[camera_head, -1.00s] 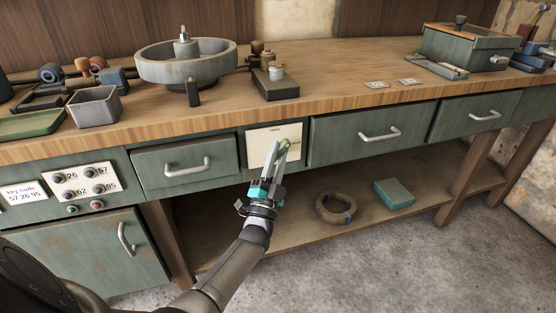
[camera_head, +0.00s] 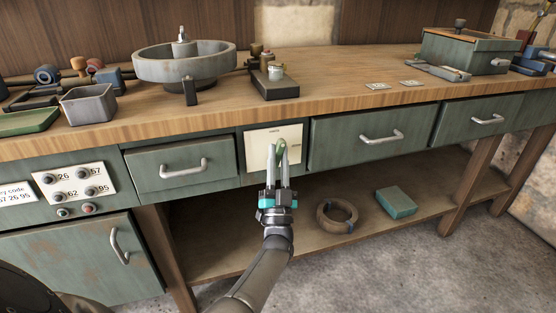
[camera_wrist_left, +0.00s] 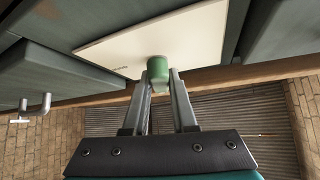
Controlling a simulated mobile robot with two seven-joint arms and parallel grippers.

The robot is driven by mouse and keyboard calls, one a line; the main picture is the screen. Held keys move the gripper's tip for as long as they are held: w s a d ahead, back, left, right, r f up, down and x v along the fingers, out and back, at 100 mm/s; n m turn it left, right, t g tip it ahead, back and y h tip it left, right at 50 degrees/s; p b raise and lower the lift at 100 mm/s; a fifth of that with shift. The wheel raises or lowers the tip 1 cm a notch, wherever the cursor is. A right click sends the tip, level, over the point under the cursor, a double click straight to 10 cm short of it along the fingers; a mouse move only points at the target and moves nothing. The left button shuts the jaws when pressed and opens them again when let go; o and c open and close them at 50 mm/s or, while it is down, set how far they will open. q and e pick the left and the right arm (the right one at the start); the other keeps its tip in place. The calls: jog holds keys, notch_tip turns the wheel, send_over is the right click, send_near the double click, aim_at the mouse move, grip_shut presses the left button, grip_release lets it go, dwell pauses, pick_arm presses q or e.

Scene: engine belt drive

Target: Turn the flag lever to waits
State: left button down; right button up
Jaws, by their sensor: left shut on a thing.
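The flag lever (camera_head: 280,146) is a small green handle on a cream plate (camera_head: 260,140) set in the front of the bench between two drawers. The plate bears small lettering too fine to read. My left gripper (camera_head: 278,152) reaches up from below and is shut on the lever. In the left wrist view the green lever (camera_wrist_left: 158,72) sits between my two fingertips, in front of the cream plate (camera_wrist_left: 200,35). My right gripper is not in view.
Drawers with bar handles (camera_head: 183,168) (camera_head: 381,137) flank the plate. The bench top (camera_head: 340,75) overhangs above it. The lower shelf holds a brown ring (camera_head: 337,212) and a teal box (camera_head: 396,202). The floor in front is clear.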

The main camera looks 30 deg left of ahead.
pick_arm(q)
jog(key=shift+f+n+g+y, duration=0.1)
jog(key=shift+n+g+y, duration=1)
jog(key=shift+n+y, duration=0.65)
jog(key=shift+n+g+y, duration=1.1)
jog(key=shift+n+y, duration=0.15)
jog(key=shift+n, duration=1)
jog(key=shift+n+g+y, duration=0.3)
jog(key=shift+n, duration=0.2)
jog(key=c, duration=0.7)
grip_release()
